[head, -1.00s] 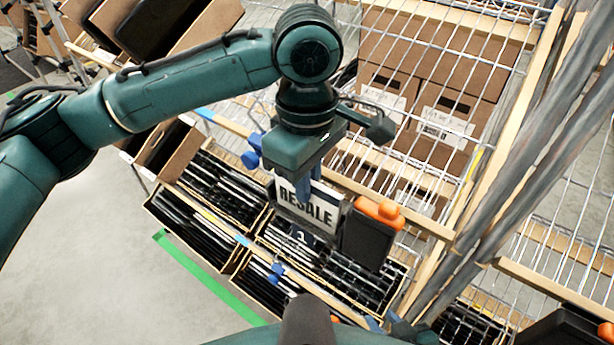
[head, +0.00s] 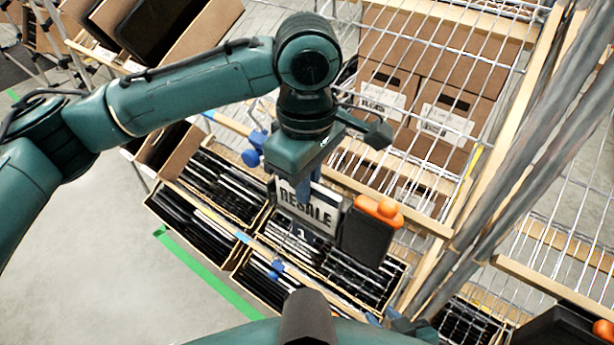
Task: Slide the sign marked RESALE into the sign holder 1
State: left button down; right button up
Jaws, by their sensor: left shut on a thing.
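The white RESALE sign (head: 309,210) with black letters is held in my left gripper (head: 303,184), which is shut on its upper edge. The sign hangs slightly tilted above the front of the lower cartons. Just below it is a dark blue piece with a white 1, sign holder 1 (head: 303,236), mostly hidden behind or under the sign. The sign's lower edge overlaps the holder in the picture; I cannot tell whether it is inside it. My right gripper is not in view.
A black device with an orange top (head: 368,236) is close to the sign's right. Tilted cartons (head: 212,190) full of dark, flat items surround the holder. A wire shelf (head: 440,150) with brown boxes stands behind. Open floor (head: 130,250) with green tape lies at left.

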dwell(0.3)
pick_arm(q)
jog(key=c, duration=1.5)
grip_release()
jog(key=shift+o, duration=0.2)
notch_tip(320, 180, up, 13)
